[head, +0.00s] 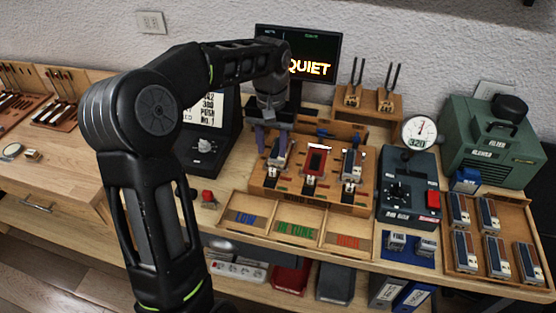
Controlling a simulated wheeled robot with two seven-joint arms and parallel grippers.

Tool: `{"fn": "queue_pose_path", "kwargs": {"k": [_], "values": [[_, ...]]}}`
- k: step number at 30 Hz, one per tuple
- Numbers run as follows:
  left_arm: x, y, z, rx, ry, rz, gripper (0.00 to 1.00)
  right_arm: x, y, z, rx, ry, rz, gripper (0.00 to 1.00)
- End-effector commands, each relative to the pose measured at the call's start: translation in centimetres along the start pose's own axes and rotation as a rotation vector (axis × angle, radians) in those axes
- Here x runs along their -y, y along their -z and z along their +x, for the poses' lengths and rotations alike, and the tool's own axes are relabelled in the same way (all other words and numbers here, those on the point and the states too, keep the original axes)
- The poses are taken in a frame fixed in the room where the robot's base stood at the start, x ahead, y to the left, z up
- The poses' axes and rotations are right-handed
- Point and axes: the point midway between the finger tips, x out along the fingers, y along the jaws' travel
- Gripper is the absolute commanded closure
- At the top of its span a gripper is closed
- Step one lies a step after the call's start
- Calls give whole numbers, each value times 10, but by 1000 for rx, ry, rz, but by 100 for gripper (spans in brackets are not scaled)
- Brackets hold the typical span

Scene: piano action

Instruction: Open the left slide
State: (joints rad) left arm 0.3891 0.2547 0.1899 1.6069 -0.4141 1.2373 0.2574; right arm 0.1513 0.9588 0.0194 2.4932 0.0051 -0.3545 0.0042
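A wooden fixture (312,190) stands on the bench with a metal-and-dark unit (277,155) at its left, a red-framed piece (317,160) in the middle and a similar unit (352,166) at its right. Blue knobs show behind the middle (322,133) and right (357,139) places. My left gripper (272,138) points down over the fixture's left end, its fingers apart around or just behind the left unit. The left slide is mostly hidden by the gripper, and I cannot tell its position or whether the fingers touch it. My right gripper is out of view.
A screen (318,68) reading "QUIET" stands behind. Label trays (293,247) lie in front. A dial-gauge box (408,185), a green machine (492,145) and a tray of several units (462,268) are at the right. A dark scale-like device (205,147) stands left.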

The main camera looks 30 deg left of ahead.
Motion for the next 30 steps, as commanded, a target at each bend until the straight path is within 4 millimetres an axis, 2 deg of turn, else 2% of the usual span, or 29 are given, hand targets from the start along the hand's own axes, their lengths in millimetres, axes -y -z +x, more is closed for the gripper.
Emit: {"fn": "queue_pose_path", "kwargs": {"k": [8, 11, 22, 30], "values": [[0, 0, 4, 0, 0, 0, 60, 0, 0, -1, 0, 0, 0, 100], [0, 0, 13, 3, 0, 0, 60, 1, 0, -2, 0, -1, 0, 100], [0, 0, 67, 3, 1, 0, 60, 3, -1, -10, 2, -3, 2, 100], [0, 0, 78, 0, 0, 1, 60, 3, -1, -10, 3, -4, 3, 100]]}}
